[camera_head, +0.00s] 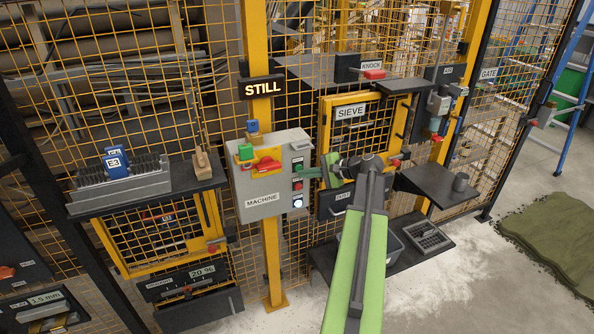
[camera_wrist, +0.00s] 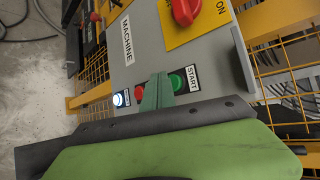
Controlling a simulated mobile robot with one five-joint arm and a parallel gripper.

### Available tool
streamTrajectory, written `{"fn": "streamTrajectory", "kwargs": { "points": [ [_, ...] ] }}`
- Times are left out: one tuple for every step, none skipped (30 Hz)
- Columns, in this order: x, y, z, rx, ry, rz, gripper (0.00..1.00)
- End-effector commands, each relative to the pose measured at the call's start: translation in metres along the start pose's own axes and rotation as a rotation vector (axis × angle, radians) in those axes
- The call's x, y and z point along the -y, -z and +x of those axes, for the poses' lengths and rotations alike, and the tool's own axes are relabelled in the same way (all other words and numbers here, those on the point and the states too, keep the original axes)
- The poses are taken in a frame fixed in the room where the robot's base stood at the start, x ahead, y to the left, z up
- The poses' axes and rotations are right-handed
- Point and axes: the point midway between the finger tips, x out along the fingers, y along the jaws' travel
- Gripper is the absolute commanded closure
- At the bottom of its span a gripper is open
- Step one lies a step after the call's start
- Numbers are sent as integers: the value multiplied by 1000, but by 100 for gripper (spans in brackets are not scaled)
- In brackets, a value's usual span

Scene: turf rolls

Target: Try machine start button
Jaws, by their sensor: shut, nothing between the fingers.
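The grey machine box (camera_head: 245,196) hangs on a yellow post, labelled MACHINE. Its panel carries a green start button (camera_wrist: 177,81) labelled START, a red button (camera_wrist: 139,91) and a lit white button (camera_wrist: 118,99). The lit button also shows in the head view (camera_head: 297,202). My gripper (camera_wrist: 158,88) is shut and empty, its tips over the panel between the green and red buttons, overlapping the green one's near edge. In the head view my gripper (camera_head: 322,172) is just right of the button column. I cannot tell whether it touches the panel.
A red rotary switch (camera_wrist: 186,10) on a yellow plate marked ON is on the box. A lit sign (camera_head: 262,88) above reads STILL. The SIEVE door (camera_head: 350,112) is behind my arm. A shelf (camera_head: 140,193) stands left; open floor (camera_head: 470,285) lies right.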

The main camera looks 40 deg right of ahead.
Motion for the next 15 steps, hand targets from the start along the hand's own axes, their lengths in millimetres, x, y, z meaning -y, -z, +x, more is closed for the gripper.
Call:
{"fn": "streamTrajectory", "kwargs": {
  "points": [
    [-1, -1, -1, 0, 0, 0, 100],
    [-1, -1, -1, 0, 0, 0, 100],
    [-1, -1, -1, 0, 0, 0, 100],
    [-1, -1, -1, 0, 0, 0, 100],
    [-1, -1, -1, 0, 0, 0, 100],
    [-1, -1, -1, 0, 0, 0, 100],
    [-1, -1, -1, 0, 0, 0, 100],
    [-1, -1, -1, 0, 0, 0, 100],
    [-1, -1, -2, 0, 0, 0, 100],
    [-1, -1, -2, 0, 0, 0, 100],
    [-2, -2, -2, 0, 0, 0, 100],
    [-3, -3, -4, 0, 0, 0, 100],
    [-4, -4, -5, 0, 0, 0, 100],
    [-5, -6, -7, -1, 0, 0, 100],
    [-7, -8, -10, -1, 0, 0, 100]
  ]
}}
